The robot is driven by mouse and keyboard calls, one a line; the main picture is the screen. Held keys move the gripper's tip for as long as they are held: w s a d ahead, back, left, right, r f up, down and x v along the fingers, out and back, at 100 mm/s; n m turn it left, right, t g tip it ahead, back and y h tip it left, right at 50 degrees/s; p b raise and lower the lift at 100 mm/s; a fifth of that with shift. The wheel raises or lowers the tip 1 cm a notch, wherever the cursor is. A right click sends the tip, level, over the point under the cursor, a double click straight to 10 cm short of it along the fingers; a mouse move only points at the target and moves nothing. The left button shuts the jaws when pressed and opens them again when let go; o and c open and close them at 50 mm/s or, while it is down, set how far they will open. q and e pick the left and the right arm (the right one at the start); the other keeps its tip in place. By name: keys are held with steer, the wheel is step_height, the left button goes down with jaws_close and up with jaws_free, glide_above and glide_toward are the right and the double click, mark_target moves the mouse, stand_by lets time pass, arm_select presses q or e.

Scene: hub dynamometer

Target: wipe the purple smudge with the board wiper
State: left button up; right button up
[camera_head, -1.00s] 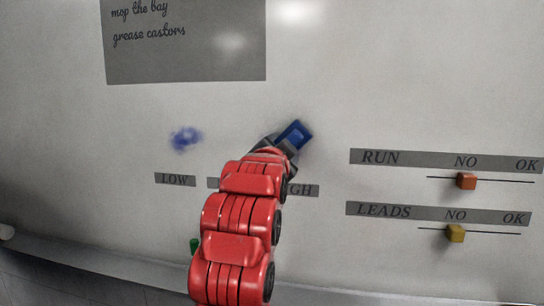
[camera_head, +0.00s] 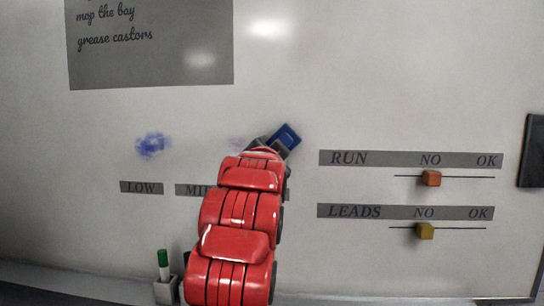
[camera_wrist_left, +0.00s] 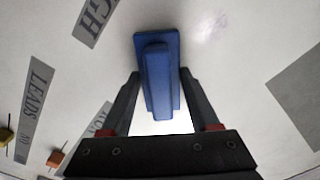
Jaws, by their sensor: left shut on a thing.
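The blue board wiper (camera_head: 286,138) is held against or very close to the whiteboard, tilted. My left gripper (camera_head: 264,147) is shut on it; in the left wrist view the wiper (camera_wrist_left: 157,75) sits between the two dark fingers. A faint purple smudge (camera_head: 236,145) shows on the board just left of the gripper, partly hidden by it. In the left wrist view a pale purple trace (camera_wrist_left: 216,32) lies to the right of the wiper, apart from it. My right gripper is not in view.
A stronger blue smudge (camera_head: 152,145) lies further left, above the LOW label (camera_head: 141,188). To the right are sliders with an orange knob (camera_head: 431,178) and a yellow knob (camera_head: 425,231). A green-capped marker (camera_head: 163,262) stands in a holder at lower left.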

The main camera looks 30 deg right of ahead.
arm_select(q)
steer(key=shift+w+a+b, duration=0.15)
steer(key=shift+w+a, duration=0.5)
steer(key=shift+a, duration=0.35)
steer(key=shift+w+a+b, duration=0.15)
steer(key=shift+w+a, duration=0.55)
steer(key=shift+a, duration=0.25)
steer(key=shift+w+a+b, duration=0.15)
steer(key=shift+w+a, duration=0.5)
steer(key=shift+a, duration=0.35)
steer(key=shift+w+a, duration=0.5)
steer(key=shift+a, duration=0.2)
steer(key=shift+w+a, duration=0.45)
steer(key=shift+a, duration=0.25)
steer(key=shift+s+a+f+b, duration=0.1)
steer(key=shift+s+a+b, duration=0.05)
steer(key=shift+s+b, duration=0.3)
steer(key=b, duration=0.3)
glide_toward(228, 148)
steer(key=shift+w, duration=0.1)
